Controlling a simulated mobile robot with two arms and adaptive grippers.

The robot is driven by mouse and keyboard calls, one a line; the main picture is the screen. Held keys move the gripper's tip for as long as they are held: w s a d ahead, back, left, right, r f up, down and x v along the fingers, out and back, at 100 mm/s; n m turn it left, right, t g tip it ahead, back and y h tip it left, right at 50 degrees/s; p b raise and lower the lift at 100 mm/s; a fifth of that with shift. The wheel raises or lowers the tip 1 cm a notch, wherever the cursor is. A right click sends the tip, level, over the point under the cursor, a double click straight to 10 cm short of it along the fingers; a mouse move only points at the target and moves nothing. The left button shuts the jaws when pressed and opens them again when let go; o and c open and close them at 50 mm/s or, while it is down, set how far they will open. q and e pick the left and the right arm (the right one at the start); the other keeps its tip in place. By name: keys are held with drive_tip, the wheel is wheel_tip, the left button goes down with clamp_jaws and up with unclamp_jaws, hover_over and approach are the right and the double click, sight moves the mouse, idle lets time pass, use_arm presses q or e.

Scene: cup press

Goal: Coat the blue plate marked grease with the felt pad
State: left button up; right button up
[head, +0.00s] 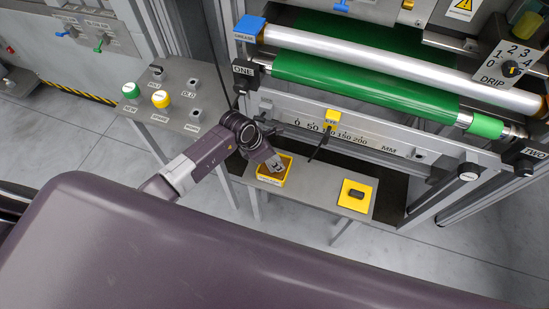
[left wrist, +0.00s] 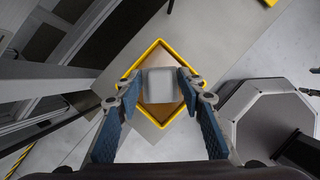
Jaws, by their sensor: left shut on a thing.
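The blue plate marked grease (head: 249,25) sits at the upper left end of the roller frame. My left gripper (head: 275,165) points down into a yellow-rimmed tray (head: 270,182) on the low grey shelf. In the left wrist view, the gripper (left wrist: 160,88) is shut on a light grey block, which looks like the felt pad (left wrist: 160,80). The block is between the two fingers, within the outline of the tray's yellow rim (left wrist: 133,64). Whether it touches the tray floor I cannot tell. My right gripper is not in view.
A yellow square plate (head: 345,205) with a dark block (head: 356,194) is right of the tray. A green roller (head: 350,82) and a pale roller (head: 390,65) stand behind. A yellow marker (head: 332,117) is on the scale bar. A button panel (head: 180,90) is at left.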

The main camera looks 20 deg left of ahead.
use_arm(q)
drive_tip(key=shift+f+b, duration=0.45)
drive_tip(key=shift+f, duration=0.1)
idle(1.4)
drive_tip(key=shift+r, duration=0.1)
drive_tip(key=shift+r+p, duration=3)
drive_tip(key=shift+r, duration=0.45)
drive_tip(key=shift+w, duration=0.1)
